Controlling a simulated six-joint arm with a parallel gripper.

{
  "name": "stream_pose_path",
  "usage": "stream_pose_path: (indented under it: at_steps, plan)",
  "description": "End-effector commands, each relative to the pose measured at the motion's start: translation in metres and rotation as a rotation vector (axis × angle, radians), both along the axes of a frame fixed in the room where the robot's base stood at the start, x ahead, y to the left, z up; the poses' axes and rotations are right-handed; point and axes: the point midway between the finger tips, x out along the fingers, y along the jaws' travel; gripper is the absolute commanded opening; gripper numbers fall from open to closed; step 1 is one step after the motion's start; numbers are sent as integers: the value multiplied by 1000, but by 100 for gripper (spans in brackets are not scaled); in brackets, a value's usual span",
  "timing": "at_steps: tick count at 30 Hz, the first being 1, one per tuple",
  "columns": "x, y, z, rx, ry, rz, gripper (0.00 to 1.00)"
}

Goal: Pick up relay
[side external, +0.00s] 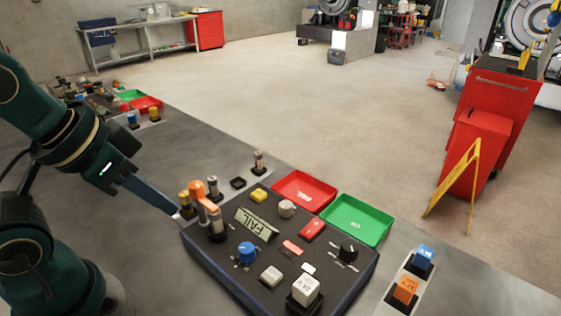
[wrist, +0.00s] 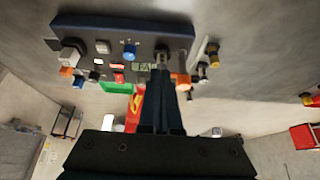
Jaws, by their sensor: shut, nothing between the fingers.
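A white block-shaped relay (side external: 305,289) with dark markings sits in a black socket at the near corner of the dark test panel (side external: 215,268). A blue relay (side external: 424,257) and an orange relay (side external: 405,290) stand in sockets on a pale strip to the right. In the wrist view the white relay (wrist: 71,54) is at upper left, with the orange relay (wrist: 66,71) and blue relay (wrist: 78,82) below it. My gripper (side external: 180,214) is shut and empty at the panel's left corner, far from these relays; its fingers also show in the wrist view (wrist: 161,72).
The panel carries knobs, buttons and a display (side external: 257,224) reading FAIL. An orange lever-like part (side external: 198,192) and upright cylinders stand close to my gripper. A red tray (side external: 304,190) and a green tray (side external: 356,220) lie behind the panel.

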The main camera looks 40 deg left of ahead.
Motion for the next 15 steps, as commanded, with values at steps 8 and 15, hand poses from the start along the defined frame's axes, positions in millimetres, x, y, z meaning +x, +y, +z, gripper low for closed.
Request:
stream_pose_path:
  at_steps: [8,15]
  plan:
    - [0,0,0,0,0,0,65]
    - [0,0,0,0,0,0,68]
